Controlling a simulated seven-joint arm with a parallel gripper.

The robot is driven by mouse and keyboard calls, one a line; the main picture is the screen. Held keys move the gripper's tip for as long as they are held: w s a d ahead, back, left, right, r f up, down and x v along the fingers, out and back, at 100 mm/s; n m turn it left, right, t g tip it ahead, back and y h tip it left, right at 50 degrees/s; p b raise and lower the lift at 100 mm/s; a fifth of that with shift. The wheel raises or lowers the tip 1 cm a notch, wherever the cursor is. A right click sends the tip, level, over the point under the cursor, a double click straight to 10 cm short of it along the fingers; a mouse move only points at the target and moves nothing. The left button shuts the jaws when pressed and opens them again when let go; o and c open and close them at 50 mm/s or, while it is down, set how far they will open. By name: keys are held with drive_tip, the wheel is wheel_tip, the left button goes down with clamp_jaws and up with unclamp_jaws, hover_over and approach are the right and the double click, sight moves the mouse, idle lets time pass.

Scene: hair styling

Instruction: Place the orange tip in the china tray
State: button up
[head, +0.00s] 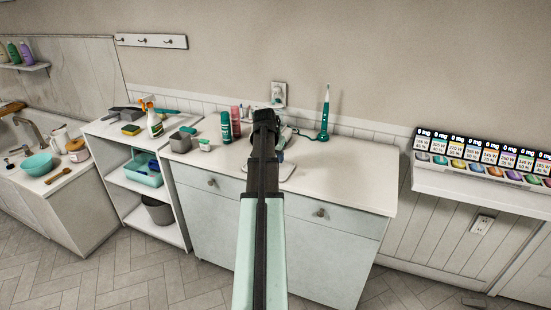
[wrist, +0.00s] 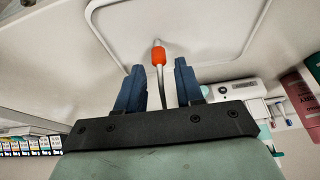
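The orange tip (wrist: 158,55) shows in the wrist view with a thin grey stem running back from it between my fingers. My gripper (wrist: 159,68) has two blue fingers, spread apart, with visible gaps on both sides of the stem; it is open. The orange tip lies just past the fingertips, over the white china tray (wrist: 103,45). I cannot tell whether the tip touches the tray. In the head view a pale tray (head: 282,171) shows on the counter, partly hidden by my arm. The orange tip and fingers are hidden there.
The counter (head: 340,180) is clear to the right. A teal bottle (head: 226,127), pink bottles and a grey container stand at its back left, and a teal upright tool (head: 325,115) at the back. In the wrist view, a white device (wrist: 232,91) and red bottle (wrist: 300,95) are close on the right.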

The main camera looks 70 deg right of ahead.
drive_tip(key=v, duration=1.1)
drive_tip(key=shift+a, duration=0.1)
